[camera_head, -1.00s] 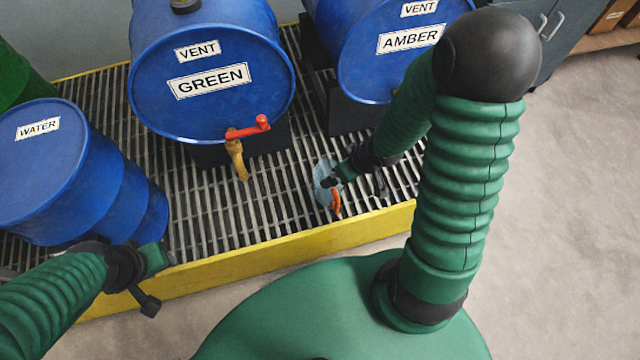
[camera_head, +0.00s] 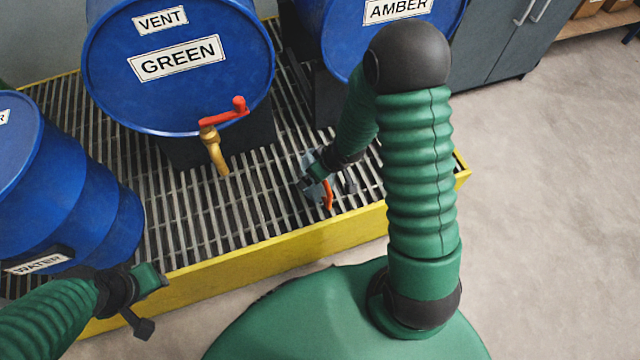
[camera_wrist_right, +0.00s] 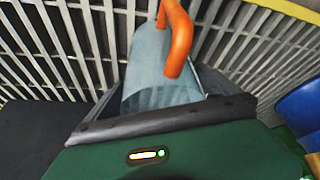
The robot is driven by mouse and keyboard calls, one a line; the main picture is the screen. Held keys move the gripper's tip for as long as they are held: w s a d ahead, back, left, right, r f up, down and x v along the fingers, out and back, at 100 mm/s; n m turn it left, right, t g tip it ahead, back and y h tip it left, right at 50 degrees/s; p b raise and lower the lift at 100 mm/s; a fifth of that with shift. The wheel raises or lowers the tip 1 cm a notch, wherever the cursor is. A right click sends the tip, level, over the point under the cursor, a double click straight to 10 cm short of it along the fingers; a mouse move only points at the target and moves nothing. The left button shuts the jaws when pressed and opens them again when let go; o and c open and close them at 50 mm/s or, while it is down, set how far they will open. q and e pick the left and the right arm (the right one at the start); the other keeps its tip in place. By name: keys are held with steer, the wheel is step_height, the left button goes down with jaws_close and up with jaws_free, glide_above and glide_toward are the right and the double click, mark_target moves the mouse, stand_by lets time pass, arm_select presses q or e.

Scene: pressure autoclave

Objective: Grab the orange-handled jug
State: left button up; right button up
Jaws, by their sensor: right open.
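The jug (camera_head: 308,160) is a translucent blue-grey vessel with an orange handle (camera_head: 328,194). It is on the slatted grate, near the yellow front edge, and my right gripper (camera_head: 318,172) partly covers it.
The grate (camera_head: 240,205) has a raised yellow rim (camera_head: 300,245). A blue GREEN drum (camera_head: 180,85) with a red-levered brass tap (camera_head: 213,145) is left of the jug. An AMBER drum (camera_head: 345,40) is behind.

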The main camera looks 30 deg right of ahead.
steer(key=c, duration=1.4)
steer(key=shift+o, duration=0.2)
steer(key=shift+r, duration=0.15)
